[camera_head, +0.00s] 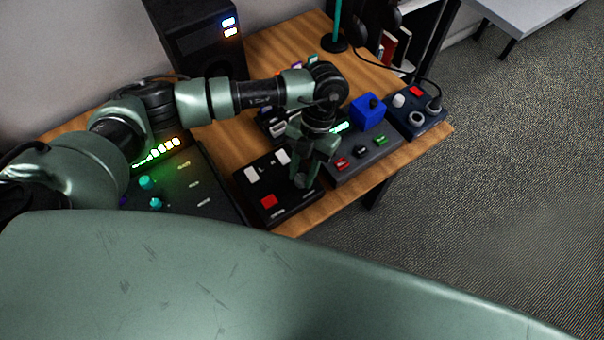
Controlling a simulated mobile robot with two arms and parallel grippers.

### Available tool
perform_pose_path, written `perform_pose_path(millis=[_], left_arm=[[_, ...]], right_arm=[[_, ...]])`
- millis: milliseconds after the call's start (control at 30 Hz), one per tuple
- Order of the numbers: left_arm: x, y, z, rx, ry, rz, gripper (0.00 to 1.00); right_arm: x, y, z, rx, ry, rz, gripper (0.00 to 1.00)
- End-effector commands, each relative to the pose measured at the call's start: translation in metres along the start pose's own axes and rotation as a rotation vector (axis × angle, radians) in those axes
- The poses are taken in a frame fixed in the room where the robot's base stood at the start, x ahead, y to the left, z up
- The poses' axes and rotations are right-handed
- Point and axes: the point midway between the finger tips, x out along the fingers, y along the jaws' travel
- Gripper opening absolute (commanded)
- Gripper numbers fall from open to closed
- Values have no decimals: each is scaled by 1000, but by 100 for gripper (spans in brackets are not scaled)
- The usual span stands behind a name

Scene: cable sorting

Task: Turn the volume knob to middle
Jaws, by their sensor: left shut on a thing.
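My left gripper (304,178) points down at the right part of a black control box (282,208) on the wooden table. Its fingers are shut on a small knob at the box's top, which they almost wholly hide, so its pointer and angle cannot be read. My right gripper is not in view.
A grey box (362,158) with red, black and green controls stands close at the right, with a blue cube (367,111) behind. A dark knob box (418,117) is farther right. A lit mixer (190,180) lies left, a black speaker (198,40) behind. The table's front edge (330,205) is near.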

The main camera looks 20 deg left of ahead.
Motion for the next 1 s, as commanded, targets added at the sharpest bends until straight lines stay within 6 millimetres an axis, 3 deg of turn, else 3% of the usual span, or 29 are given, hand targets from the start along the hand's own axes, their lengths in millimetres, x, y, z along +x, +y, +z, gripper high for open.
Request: perform_pose_path(millis=[667, 700, 767, 1000], left_arm=[[-1, 0, 1, 58, -4, 24, 0], [-1, 0, 1, 58, -4, 24, 35], [-1, 0, 1, 58, -3, 24, 51], [0, 0, 0, 58, -2, 24, 51]], right_arm=[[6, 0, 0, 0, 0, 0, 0], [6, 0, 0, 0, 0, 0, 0], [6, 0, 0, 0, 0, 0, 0], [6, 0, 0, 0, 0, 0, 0]])
